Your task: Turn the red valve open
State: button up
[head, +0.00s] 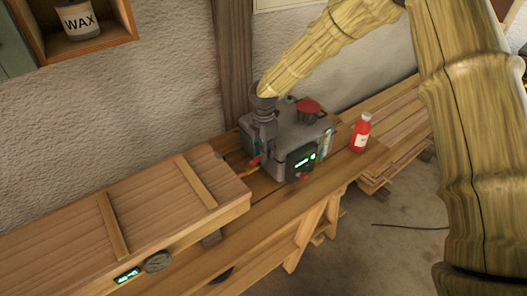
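A grey steam box unit (318,128) stands on the wooden bench. A round red knob or cap (308,104) sits on its top. A small red handle (254,161) shows low at its left side, and a small red part (304,178) shows under its dark display panel (302,158). I cannot tell for certain which red part is the valve. My gripper (264,142) points down at the box's left side, just above the small red handle, left of the round red knob. Its fingers are small and dark here; I cannot tell whether they touch the handle.
A long wooden box (150,205) lies on the bench at the left, with a gauge (158,262) and a small green display (127,276) in front. A red bottle (361,134) stands right of the unit. My arm crosses the upper right.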

jog(key=shift+o, duration=0.3)
notch_tip(320, 180, up, 12)
dwell(0.6)
jog(key=shift+s+f, duration=0.1)
jog(key=shift+f, duration=0.05)
